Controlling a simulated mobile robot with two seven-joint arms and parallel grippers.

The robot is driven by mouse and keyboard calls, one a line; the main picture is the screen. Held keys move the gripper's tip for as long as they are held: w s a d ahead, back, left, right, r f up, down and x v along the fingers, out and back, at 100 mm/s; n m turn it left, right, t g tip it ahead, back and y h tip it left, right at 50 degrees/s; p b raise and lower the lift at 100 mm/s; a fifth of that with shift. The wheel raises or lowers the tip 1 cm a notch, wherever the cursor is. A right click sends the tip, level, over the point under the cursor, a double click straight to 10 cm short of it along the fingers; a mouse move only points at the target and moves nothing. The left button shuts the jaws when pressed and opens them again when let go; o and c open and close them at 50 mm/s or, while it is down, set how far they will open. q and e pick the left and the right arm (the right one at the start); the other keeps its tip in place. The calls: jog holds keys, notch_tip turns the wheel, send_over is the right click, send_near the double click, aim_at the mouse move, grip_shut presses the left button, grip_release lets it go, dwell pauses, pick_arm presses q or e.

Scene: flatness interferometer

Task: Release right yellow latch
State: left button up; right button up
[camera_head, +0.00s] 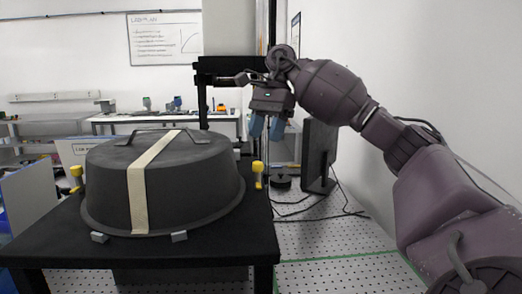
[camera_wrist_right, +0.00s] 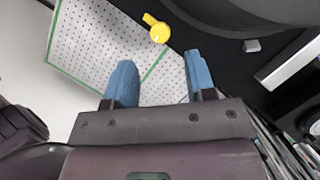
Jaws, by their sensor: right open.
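The right yellow latch (camera_head: 258,174) stands upright at the right edge of the black table, beside the dark round cover (camera_head: 190,165). It also shows in the right wrist view (camera_wrist_right: 158,30), beyond the fingertips and roughly between them. My right gripper (camera_head: 267,128) hangs above and behind the latch in the head view, blue fingers pointing down. The right wrist view shows its two blue fingers (camera_wrist_right: 160,78) apart with nothing between them. A second yellow latch (camera_head: 76,178) stands on the left side of the cover. My left gripper is not in view.
The cover has a pale strap across it and a handle on top. It sits on the black table (camera_head: 150,252). A black monitor-like panel (camera_head: 319,156) and loose cables lie right of the table. A perforated floor (camera_head: 340,235) lies beyond. Back benches hold small items.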

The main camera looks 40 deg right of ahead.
jog(key=shift+p+v, duration=0.4)
jog(key=shift+v, duration=1.6)
